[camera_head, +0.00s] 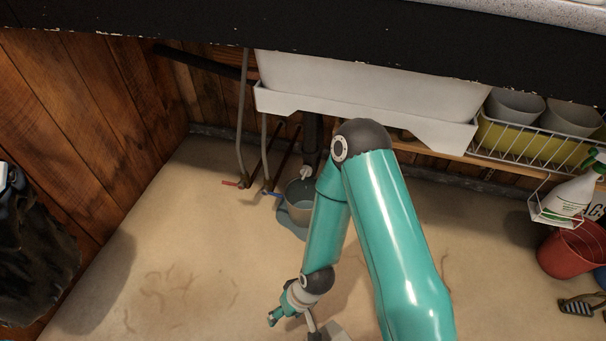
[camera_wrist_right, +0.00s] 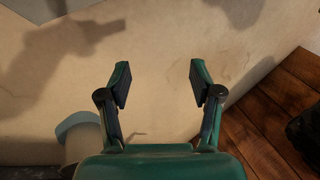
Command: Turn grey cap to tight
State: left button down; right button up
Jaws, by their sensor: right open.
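A dark drain pipe (camera_head: 311,135) comes down under the white sink. A small pale grey piece (camera_head: 306,172) shows at its lower end, above a grey bucket (camera_head: 294,188); it may be the grey cap, but it is too small to tell how tight it sits. My right arm reaches up and folds back down, partly covering the bucket. My right gripper is low in the head view, well below and apart from the pipe. In the right wrist view my right gripper (camera_wrist_right: 160,77) is open, with nothing between its fingers. My left gripper is not in view.
A white sink (camera_head: 370,85) hangs above the pipe. A wire basket (camera_head: 530,147), spray bottle (camera_head: 573,196) and red bucket (camera_head: 566,256) stand right. The left floor is mostly clear.

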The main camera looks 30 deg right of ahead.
jog(key=shift+o, duration=0.4)
jog(key=w+d+f+n+t+h, duration=0.1)
jog(key=w+d+f+t, duration=0.1)
jog(key=w, duration=0.7)
jog(key=shift+f+t+h+p, duration=0.3)
jog(key=shift+f+t+p, duration=0.1)
jog(key=shift+t, duration=0.1)
jog(key=n+t+h+p, duration=0.2)
jog(key=n+t+h, duration=0.4)
jog(key=h, duration=1)
send_near(303, 177)
jog(key=shift+m+t, duration=0.3)
jog(key=shift+t, duration=0.4)
jog(key=b+x, duration=0.2)
jog(key=x, duration=0.2)
jog(key=b+x, duration=0.3)
jog(key=x, duration=0.2)
jog(key=shift+s+d+f, duration=0.1)
jog(key=shift+d+f, duration=0.15)
jog(key=shift+d, duration=0.2)
jog(key=shift+w+d+r+b, duration=0.15)
jog(key=shift+w+d+b, duration=0.15)
jog(key=shift+w+d, duration=0.1)
